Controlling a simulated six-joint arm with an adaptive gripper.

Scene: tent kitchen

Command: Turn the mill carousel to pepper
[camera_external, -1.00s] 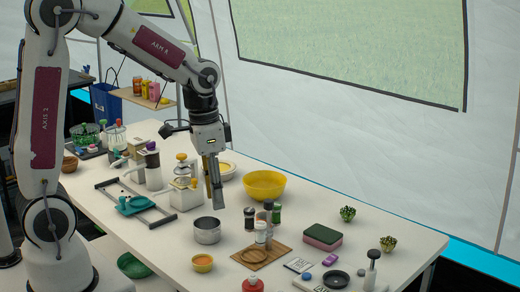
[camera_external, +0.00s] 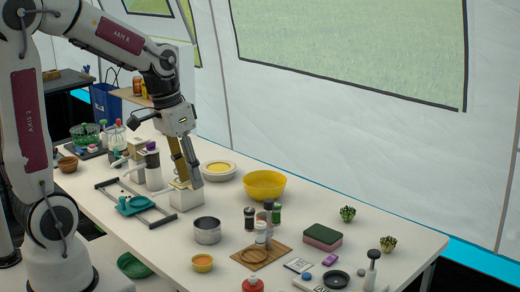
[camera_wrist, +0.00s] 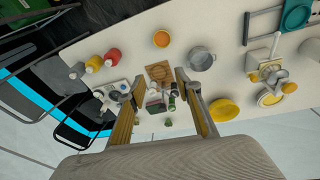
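The mill carousel (camera_external: 262,222) is a cluster of several small mills and shakers with dark, white and green bodies around a central post, by a wooden board (camera_external: 283,249). In the wrist view the carousel (camera_wrist: 168,90) shows small between my fingers, partly crowded by nearby things; I cannot read labels or tell which mill is pepper. My gripper (camera_external: 190,184) is well to the left of the carousel, over a white box-shaped item (camera_external: 187,198) whose top it hides. In the wrist view my gripper (camera_wrist: 162,108) is open, with nothing between its fingers.
A steel pot (camera_external: 207,232) and yellow bowl (camera_external: 264,185) lie near the straight path to the carousel. A green-and-pink sponge (camera_external: 322,237) stands right of it. A black dish (camera_external: 336,280) is at the front right. Some bare table lies between pot and carousel.

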